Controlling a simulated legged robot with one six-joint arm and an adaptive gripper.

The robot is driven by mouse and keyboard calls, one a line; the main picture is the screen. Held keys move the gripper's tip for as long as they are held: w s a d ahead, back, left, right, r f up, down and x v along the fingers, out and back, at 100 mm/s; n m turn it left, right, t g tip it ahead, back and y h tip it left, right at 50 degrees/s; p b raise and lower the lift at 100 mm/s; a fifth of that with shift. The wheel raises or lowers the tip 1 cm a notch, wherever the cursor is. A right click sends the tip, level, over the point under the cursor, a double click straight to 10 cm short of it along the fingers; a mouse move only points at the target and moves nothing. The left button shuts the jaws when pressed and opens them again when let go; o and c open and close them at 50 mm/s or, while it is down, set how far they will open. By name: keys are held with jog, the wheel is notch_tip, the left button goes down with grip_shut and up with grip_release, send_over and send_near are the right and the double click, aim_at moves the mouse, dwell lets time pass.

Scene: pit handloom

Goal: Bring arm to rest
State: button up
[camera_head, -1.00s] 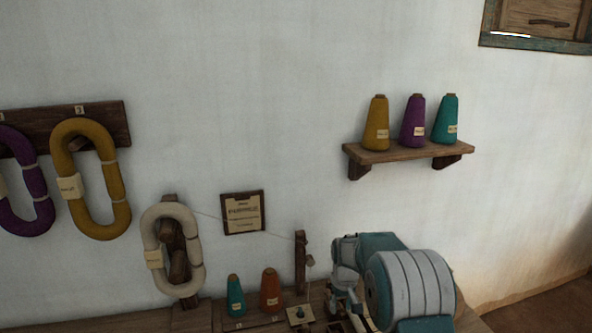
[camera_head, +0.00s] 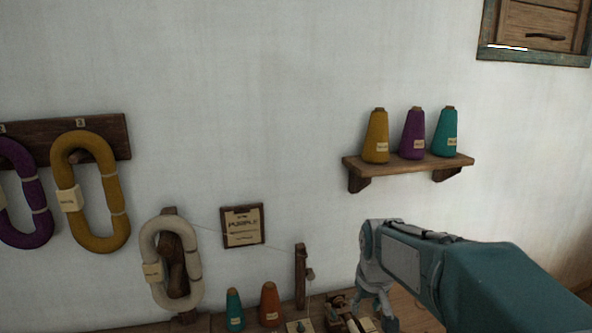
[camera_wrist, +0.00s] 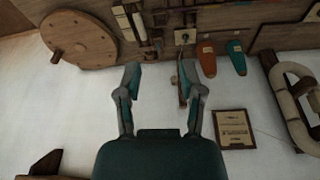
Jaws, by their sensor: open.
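My gripper (camera_wrist: 161,72) is open and empty in the wrist view, its two fingers apart with pale wall between them. In the head view my gripper (camera_head: 377,305) hangs at the end of my arm, over the bench at the lower right and below the wall shelf. My arm reaches in from the lower right corner and hides part of the bench. The fingertips are partly lost against the bench clutter in the head view.
A wall shelf (camera_head: 405,166) holds yellow, purple and teal cones. Purple and yellow (camera_head: 119,190) hanks hang at left, a cream hank (camera_head: 149,248) lower. Teal (camera_head: 235,312) and orange (camera_head: 269,306) cones stand on the bench by a post (camera_head: 300,275). A round wooden disc (camera_wrist: 78,40) shows in the wrist view.

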jog(key=s+d+r+m+t, duration=0.1)
jog(key=s+r+t, duration=0.2)
jog(key=s, duration=1.9)
jog(key=shift+s+r+m, duration=0.2)
jog(key=shift+r+m, duration=0.1)
jog(key=shift+r, duration=0.15)
